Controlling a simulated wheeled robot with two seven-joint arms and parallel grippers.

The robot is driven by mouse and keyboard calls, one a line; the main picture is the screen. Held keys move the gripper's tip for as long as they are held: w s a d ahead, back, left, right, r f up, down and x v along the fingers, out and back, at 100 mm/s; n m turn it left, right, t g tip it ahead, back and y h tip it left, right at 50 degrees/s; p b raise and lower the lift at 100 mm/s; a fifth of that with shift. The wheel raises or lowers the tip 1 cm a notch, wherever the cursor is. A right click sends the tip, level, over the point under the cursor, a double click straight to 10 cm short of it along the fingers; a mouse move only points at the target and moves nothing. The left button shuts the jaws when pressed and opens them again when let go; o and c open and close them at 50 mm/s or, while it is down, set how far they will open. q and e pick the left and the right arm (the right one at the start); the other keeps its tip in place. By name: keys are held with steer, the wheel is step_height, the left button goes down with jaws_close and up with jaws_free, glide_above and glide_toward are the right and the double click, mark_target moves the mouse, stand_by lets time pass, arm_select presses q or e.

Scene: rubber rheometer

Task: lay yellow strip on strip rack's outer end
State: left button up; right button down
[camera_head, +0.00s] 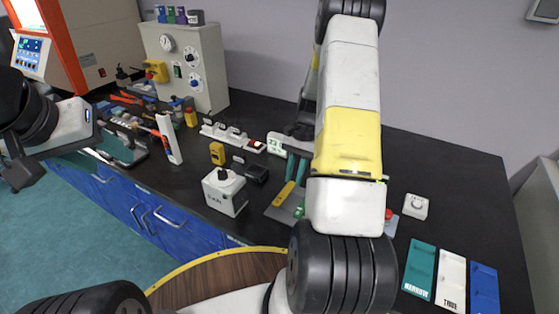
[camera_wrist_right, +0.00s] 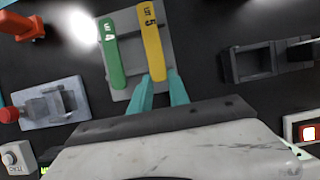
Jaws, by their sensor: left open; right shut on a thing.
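The yellow strip (camera_wrist_right: 151,40), marked with a 5, is in my right gripper (camera_wrist_right: 160,78). Its near end is between the teal fingertips. The strip lies over the right side of the grey strip rack (camera_wrist_right: 131,21), beside a green strip (camera_wrist_right: 111,58) marked with a 4. I cannot tell whether it touches the rack. In the head view the yellow strip (camera_head: 285,193) and rack (camera_head: 273,212) show just below my right gripper (camera_head: 295,180); my right arm hides part of the rack.
A white box with a black knob (camera_head: 225,192) stands left of the rack. Teal, white and blue plates (camera_head: 453,278) lie at the right. A grey fixture (camera_wrist_right: 265,62) stands right of the rack in the wrist view. A gauge cabinet (camera_head: 187,65) stands at the back left.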

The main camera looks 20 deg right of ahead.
steer(key=shift+f, duration=0.55)
steer(key=c, duration=1.2)
jaws_free()
steer(key=shift+o, duration=0.2)
steer(key=v, duration=0.7)
steer(key=shift+r, duration=0.35)
steer(key=shift+d, duration=0.1)
